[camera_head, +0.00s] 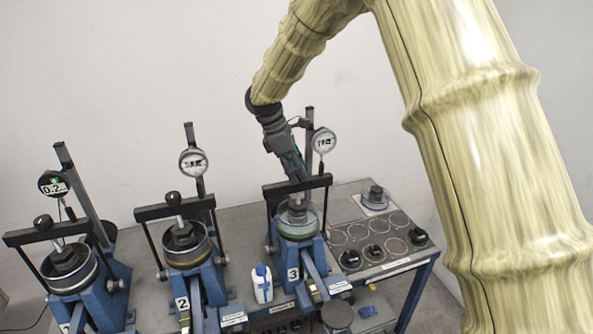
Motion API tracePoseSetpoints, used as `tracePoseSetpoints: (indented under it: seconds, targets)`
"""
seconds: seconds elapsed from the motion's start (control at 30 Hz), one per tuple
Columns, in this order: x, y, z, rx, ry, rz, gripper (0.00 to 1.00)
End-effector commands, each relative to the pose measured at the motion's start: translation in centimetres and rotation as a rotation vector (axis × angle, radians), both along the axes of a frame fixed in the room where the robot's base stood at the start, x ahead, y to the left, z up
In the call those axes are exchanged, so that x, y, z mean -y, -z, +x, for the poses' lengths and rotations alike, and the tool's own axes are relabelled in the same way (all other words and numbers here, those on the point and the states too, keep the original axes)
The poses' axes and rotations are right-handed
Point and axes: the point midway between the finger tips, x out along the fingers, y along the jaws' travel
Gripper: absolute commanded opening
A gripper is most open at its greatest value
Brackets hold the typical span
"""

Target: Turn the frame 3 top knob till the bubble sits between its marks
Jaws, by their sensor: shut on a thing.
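Frame 3 (293,274) is the rightmost of the blue lever frames on the grey bench, marked with a white "3". My gripper (297,179) comes down from above onto the middle of its dark crossbar (318,183). It is shut on the top knob there, which the fingers hide. Below the crossbar is a round cell (298,218) with a pale green rim. A dial gauge (323,141) stands behind it on a post. The bubble and its marks are too small to make out.
Frame 2 (182,304) and another frame (100,300) stand to the left, each with a black top knob. A white bottle (262,285) with a blue cap stands beside frame 3. Right of it, a panel (340,222) with marked circles holds several dark parts.

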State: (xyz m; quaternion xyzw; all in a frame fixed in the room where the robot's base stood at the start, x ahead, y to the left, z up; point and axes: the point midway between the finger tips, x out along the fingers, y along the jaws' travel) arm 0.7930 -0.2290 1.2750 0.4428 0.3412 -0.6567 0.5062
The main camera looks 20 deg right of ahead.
Motion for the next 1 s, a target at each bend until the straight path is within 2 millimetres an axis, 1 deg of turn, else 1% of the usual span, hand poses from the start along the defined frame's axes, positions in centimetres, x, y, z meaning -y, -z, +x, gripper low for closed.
tracePoseSetpoints:
  seconds: [0.07, 0.1, 0.17, 0.2, 0.53, 0.63, 0.77, 1.0]
  targets:
    - [0.0, 0.1, -0.1, -0.001, -0.001, 0.0, 0.1]
    - [0.0, 0.1, -0.1, -0.001, -0.001, 0.0, 0.38]
    - [0.0, 0.1, -0.1, -0.001, -0.001, 0.0, 0.49]
    - [0.0, 0.1, 0.0, -0.001, -0.001, 0.0, 0.56]
    - [0.0, 0.0, 0.0, 0.0, -0.001, 0.0, 0.56]
    - [-0.2, -0.5, 0.1, 0.001, 0.0, 0.0, 0.56]
    - [-0.8, -2.0, 0.3, 0.004, -0.002, 0.0, 0.56]
    - [-2.4, -6.1, 0.7, 0.003, -0.001, -0.001, 0.56]
